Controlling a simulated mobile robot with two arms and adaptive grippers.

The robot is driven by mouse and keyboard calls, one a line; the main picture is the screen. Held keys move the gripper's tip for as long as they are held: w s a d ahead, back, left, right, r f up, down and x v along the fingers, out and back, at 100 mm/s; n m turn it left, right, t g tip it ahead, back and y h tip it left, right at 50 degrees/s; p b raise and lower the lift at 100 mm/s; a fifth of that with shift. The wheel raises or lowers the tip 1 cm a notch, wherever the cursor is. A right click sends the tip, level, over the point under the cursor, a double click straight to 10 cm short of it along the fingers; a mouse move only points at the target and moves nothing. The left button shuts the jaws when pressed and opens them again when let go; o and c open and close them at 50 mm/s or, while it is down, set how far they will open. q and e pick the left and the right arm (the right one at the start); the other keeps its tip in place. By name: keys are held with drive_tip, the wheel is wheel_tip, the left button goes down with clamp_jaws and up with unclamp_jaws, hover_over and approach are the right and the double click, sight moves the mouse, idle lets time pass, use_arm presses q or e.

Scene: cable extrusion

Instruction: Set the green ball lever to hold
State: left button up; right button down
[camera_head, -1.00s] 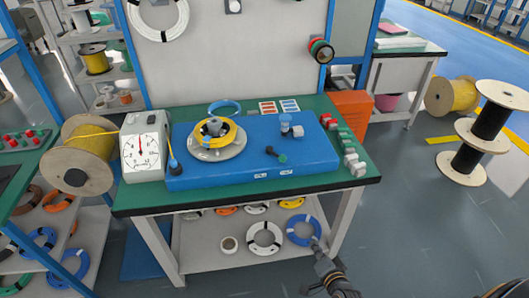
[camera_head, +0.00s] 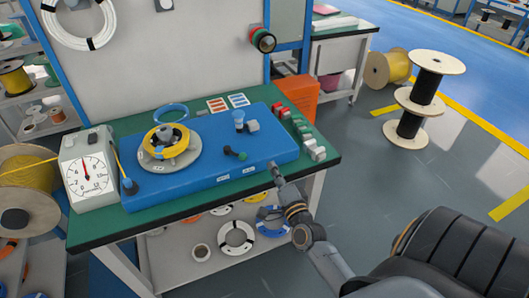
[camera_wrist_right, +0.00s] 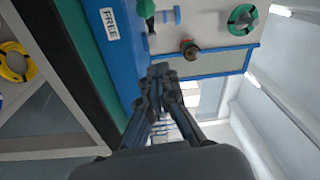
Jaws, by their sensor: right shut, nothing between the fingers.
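The green ball lever (camera_head: 243,156) sits on top of the blue box (camera_head: 190,189). Its black arm slants from the pivot toward the front right, and its ball is above the right one of two small front labels. In the right wrist view the green ball (camera_wrist_right: 146,9) shows at the top edge, near a label (camera_wrist_right: 109,23) reading FREE. The other label is too small to read. My right gripper (camera_head: 275,167) is shut and empty, just off the box's front right corner, to the right of the lever and apart from it. My left gripper is out of view.
A dial gauge (camera_head: 88,178) stands left of the box. A yellow coil (camera_head: 166,138) sits on a round plate on the box. A blue-topped knob (camera_head: 239,117) is behind the lever. Red and white blocks (camera_head: 300,132) line the green table's (camera_head: 330,162) right side.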

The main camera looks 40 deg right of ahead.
sight(263, 157)
drive_tip(key=x, duration=0.9)
drive_tip(key=shift+r+p, duration=0.1)
drive_tip(key=shift+p, duration=0.25)
drive_tip(key=a, duration=0.1)
drive_tip(key=a+p, duration=0.1)
drive_tip(key=a, duration=0.1)
drive_tip(key=shift+s+a+f, duration=0.15)
drive_tip(key=shift+f, duration=0.25)
drive_tip(key=shift+a+f, duration=0.1)
drive_tip(key=shift+a, duration=0.3)
